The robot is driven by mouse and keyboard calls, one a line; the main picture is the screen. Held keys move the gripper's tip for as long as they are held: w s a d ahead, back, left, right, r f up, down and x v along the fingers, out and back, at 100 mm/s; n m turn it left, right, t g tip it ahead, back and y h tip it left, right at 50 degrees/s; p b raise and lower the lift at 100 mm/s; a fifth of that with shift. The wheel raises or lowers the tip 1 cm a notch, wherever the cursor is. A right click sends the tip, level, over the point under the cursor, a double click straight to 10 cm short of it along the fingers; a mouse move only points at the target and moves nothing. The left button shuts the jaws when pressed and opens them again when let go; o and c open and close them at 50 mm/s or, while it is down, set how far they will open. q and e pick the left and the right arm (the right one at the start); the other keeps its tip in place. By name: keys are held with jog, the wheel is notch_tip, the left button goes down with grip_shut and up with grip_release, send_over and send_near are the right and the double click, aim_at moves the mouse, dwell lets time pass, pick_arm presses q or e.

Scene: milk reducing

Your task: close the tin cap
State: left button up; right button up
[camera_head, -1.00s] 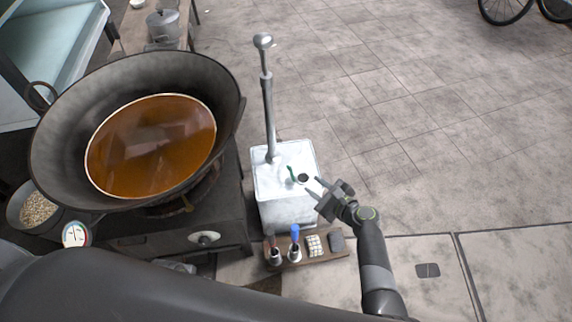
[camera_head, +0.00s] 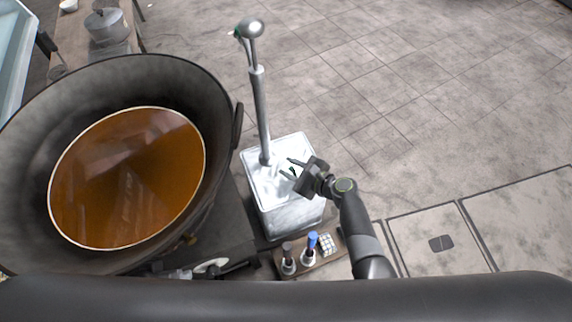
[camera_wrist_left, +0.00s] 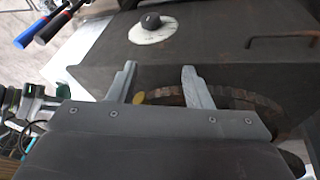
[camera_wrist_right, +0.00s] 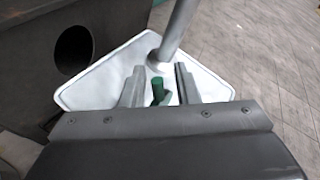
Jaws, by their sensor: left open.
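A white square tin (camera_head: 290,215) with a tall grey metal pole rising from its top stands right of the big wok. Its green cap (camera_head: 292,171) shows small on the top. My right gripper (camera_head: 291,168) is over the tin top, its fingers pointing left. In the right wrist view the green cap (camera_wrist_right: 158,92) lies between the two spread fingers (camera_wrist_right: 158,84), with gaps at both sides. The dark opening of the tin is hidden now. My left gripper (camera_wrist_left: 158,84) is open and empty, facing the dark stove front and its round knob (camera_wrist_left: 151,21).
A large wok (camera_head: 225,90) of brown liquid sits on the stove at left. A small wooden tray (camera_head: 322,262) with a black-handled and a blue-handled item stands before the tin. The grey pole (camera_head: 262,110) rises close to my right gripper. Tiled floor at right is open.

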jog(key=shift+s, duration=0.1)
jog(key=shift+r, duration=0.1)
jog(key=shift+s, duration=0.1)
jog(key=shift+c, duration=0.6)
grip_shut()
pick_arm(q)
jog(key=shift+w+d+r, duration=0.15)
jog(key=shift+d+r, duration=0.15)
jog(key=shift+d, duration=0.1)
jog(key=shift+a+f, duration=0.1)
